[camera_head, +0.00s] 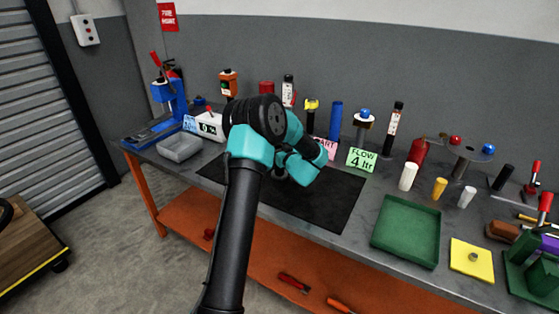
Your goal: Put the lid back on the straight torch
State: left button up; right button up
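One arm of mine rises from the bottom edge left of the middle and bends over the bench; I take it as the left one. Its gripper end (300,168) is over the dark mat (325,205), with the fingers largely hidden by its own wrist. A small grey piece shows beside it, too hidden to name. I cannot tell whether the gripper is open. I cannot pick out the straight torch or its lid for sure. A blue cylinder (335,120) stands upright behind the mat. My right gripper is not in view.
A green tray (407,232) and a yellow pad (472,260) lie right of the mat. White (408,176) and yellow (439,188) cylinders stand behind the tray. A grey bin (180,147) and blue press (168,97) are left. The mat's front right is clear.

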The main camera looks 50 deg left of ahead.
pick_arm(q)
jog(key=shift+c, duration=0.5)
grip_shut()
dwell(0.3)
